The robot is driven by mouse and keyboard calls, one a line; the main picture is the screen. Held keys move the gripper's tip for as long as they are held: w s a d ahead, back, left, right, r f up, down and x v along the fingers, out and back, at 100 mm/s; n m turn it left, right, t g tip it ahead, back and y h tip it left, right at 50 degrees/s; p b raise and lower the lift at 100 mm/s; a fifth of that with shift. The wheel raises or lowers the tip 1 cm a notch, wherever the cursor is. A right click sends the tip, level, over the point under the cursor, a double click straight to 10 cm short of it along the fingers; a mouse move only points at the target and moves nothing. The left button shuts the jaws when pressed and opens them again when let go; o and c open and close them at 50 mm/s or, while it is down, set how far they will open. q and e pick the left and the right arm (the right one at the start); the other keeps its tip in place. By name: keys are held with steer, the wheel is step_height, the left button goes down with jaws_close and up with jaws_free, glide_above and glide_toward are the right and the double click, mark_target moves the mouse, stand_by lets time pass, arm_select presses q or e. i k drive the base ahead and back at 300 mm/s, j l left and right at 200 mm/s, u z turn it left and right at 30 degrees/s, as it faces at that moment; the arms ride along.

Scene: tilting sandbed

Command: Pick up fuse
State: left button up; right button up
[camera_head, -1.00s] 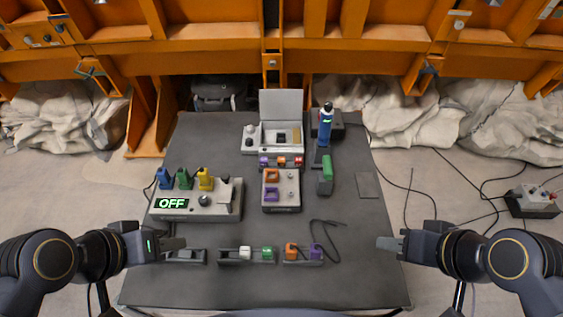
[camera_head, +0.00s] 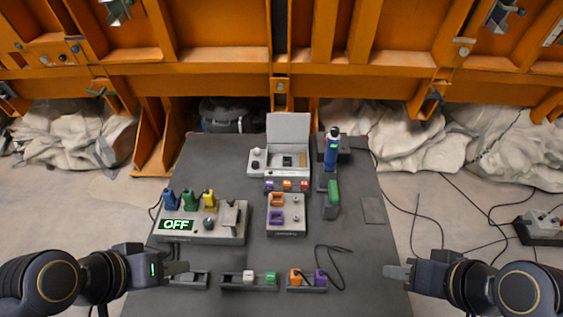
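No part is labelled as a fuse, and I cannot tell which one it is. Small coloured blocks sit in holders along the table's front: a white block (camera_head: 248,276), a green block (camera_head: 270,278), an orange block (camera_head: 296,277) and a purple block (camera_head: 320,278). My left gripper (camera_head: 177,268) is at the front left, by a dark holder (camera_head: 188,280), left of these blocks. My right gripper (camera_head: 396,271) is at the front right, apart from the blocks. Nothing shows held in either gripper. Their finger gaps are too small to make out.
The dark table (camera_head: 350,250) carries a box reading OFF (camera_head: 176,225) with several coloured plugs, a grey module (camera_head: 286,220), an open-lidded device (camera_head: 288,160), a blue bottle (camera_head: 332,150) and a green block (camera_head: 333,193). A black cable (camera_head: 340,262) lies near the purple block. The table's right front is clear.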

mark_target(287, 184)
steer(key=k+l+u, duration=0.15)
steer(key=k+l, duration=0.65)
steer(key=l+u, duration=0.1)
steer(key=l, duration=0.3)
steer(key=k+l+u, duration=0.1)
steer(key=l, duration=0.25)
steer(key=k+l+u, duration=0.15)
steer(key=l, duration=0.25)
steer(key=k+l+u, duration=0.1)
steer(key=l, duration=0.25)
steer(key=k+l+u, duration=0.1)
steer(key=l, duration=0.25)
steer(key=i+l+u, duration=0.2)
steer(key=l, duration=0.35)
steer(key=l+u, duration=0.15)
steer(key=l, duration=0.4)
steer(key=i+l+u, duration=0.2)
steer(key=l, duration=0.4)
steer(key=i+l+u, duration=0.15)
steer(key=i+l, duration=0.15)
steer(key=i+l+u, duration=0.15)
steer(key=i+l, duration=0.15)
steer(key=l, duration=0.15)
steer(key=i+l+u, duration=0.15)
steer(key=l, duration=0.25)
steer(key=i+l+u, duration=0.15)
steer(key=i+l, duration=0.35)
steer(key=i, duration=0.2)
steer(key=i+l+u, duration=0.1)
steer(key=i, duration=0.25)
